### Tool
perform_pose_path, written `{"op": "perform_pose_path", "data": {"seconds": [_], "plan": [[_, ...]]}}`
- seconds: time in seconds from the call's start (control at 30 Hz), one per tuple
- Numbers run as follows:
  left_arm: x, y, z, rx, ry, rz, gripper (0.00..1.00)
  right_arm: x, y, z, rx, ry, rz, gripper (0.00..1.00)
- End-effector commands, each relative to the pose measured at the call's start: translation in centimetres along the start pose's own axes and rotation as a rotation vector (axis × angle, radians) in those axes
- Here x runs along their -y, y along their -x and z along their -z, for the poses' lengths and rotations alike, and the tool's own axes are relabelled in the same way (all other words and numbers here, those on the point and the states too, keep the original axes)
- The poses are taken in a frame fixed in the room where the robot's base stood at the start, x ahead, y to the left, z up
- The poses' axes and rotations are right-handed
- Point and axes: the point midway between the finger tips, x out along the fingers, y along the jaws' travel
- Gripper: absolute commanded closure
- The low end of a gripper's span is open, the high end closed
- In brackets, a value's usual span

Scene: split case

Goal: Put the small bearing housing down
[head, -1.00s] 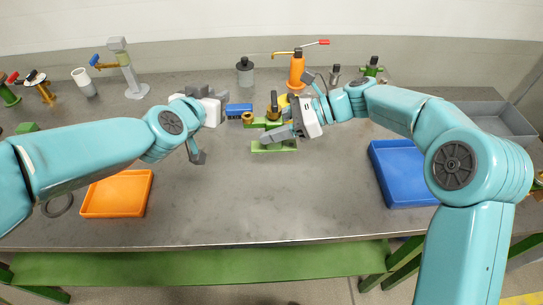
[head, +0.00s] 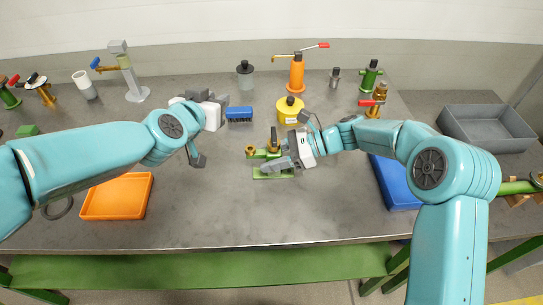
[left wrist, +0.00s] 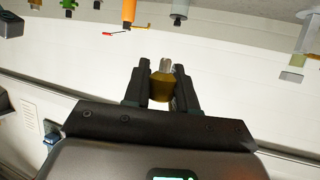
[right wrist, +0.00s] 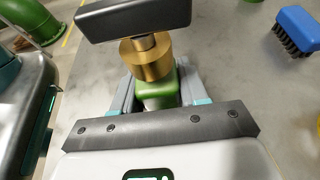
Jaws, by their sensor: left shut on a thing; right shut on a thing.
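The small bearing housing appears to be the green piece with brass parts (head: 263,155) at the middle of the bench in the head view. My right gripper (head: 280,162) is at its right side. In the right wrist view the fingers are shut on its green body (right wrist: 160,92), with a brass cylinder (right wrist: 146,58) and a dark block above. I cannot tell whether its underside touches the bench. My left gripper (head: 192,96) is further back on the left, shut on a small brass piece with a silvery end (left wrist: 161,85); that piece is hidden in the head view.
A blue brush (head: 239,113) and a yellow can (head: 290,110) stand behind the housing. An orange tray (head: 117,196) is at front left, a blue tray (head: 392,185) at right, partly behind my right arm. A grey bin (head: 487,128) is at far right. The front middle bench (head: 270,215) is clear.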

Motion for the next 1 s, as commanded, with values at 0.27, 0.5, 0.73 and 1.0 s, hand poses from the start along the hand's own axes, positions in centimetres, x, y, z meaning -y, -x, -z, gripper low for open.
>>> {"op": "perform_pose_path", "data": {"seconds": [0.27,0.5,0.73,1.0], "plan": [[0.0,0.0,-0.1,0.0,0.0,0.0,1.0,0.0,-0.1,0.2,0.0,-0.001,0.0,0.32],[0.0,0.0,0.1,0.0,0.0,0.0,1.0,0.0,0.4,-0.3,0.0,0.0,0.002,0.32],[0.0,-0.2,-0.4,0.0,0.0,0.0,1.0,0.1,5.1,-0.1,-0.001,-0.001,0.006,0.32],[0.0,-0.3,-0.6,0.0,0.0,0.0,1.0,0.1,10.6,-0.1,-0.001,0.001,0.004,0.32]]}}
